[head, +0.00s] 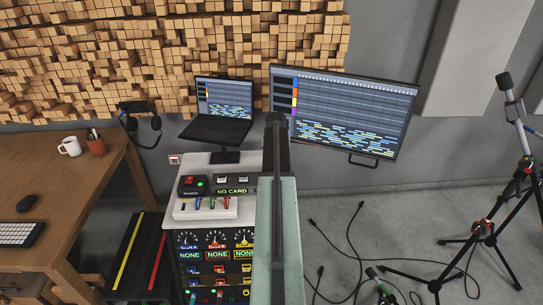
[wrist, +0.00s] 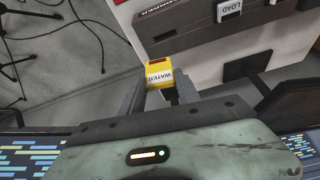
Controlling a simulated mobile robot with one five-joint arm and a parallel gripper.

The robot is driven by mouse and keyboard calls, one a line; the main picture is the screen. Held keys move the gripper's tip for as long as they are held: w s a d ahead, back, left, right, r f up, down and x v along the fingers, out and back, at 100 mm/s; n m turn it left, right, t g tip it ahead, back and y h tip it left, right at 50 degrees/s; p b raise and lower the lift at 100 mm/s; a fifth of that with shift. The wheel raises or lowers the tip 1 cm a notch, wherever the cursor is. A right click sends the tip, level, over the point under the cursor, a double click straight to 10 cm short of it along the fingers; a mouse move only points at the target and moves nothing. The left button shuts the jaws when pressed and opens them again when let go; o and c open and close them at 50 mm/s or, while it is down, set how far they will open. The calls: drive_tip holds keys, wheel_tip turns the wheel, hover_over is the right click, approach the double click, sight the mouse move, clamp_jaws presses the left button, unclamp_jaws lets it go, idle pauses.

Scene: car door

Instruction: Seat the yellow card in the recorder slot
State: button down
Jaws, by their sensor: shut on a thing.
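The yellow card (wrist: 159,68) has a white label that reads WATER upside down in the wrist view. My gripper (wrist: 159,90) is shut on it, with a dark finger on either side. The card is held apart from the recorder (wrist: 205,25), a dark box at the top of that view with a white LOAD tab (wrist: 230,9). In the head view the recorder (head: 217,186) sits on the white bench top and its display (head: 232,191) reads NO CARD. My arm hides the card and its right part there.
Several small coloured pieces (head: 212,203) stand in front of the recorder. A laptop (head: 217,110) and a large monitor (head: 345,110) are behind it. A panel of knobs and NONE displays (head: 215,255) is below. Tripods (head: 484,230) and cables are on the floor at right.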

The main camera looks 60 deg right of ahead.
drive_tip(key=shift+w+a+r+n+t, duration=0.1)
drive_tip(key=shift+w+a+n+t, duration=0.05)
drive_tip(key=shift+w+a+n, duration=0.35)
drive_tip(key=shift+w+a+n+t, duration=0.15)
drive_tip(key=shift+w+a+n, duration=0.15)
drive_tip(key=shift+w, duration=0.3)
drive_tip(key=shift+s, duration=0.1)
wheel_tip(320, 180, down, 6)
drive_tip(key=b, duration=0.6)
drive_tip(key=shift+s+a, duration=0.1)
drive_tip(key=shift+s, duration=0.05)
drive_tip(key=shift+f+b, duration=1.95)
drive_tip(key=shift+b, duration=0.05)
drive_tip(key=c, duration=0.8)
unclamp_jaws()
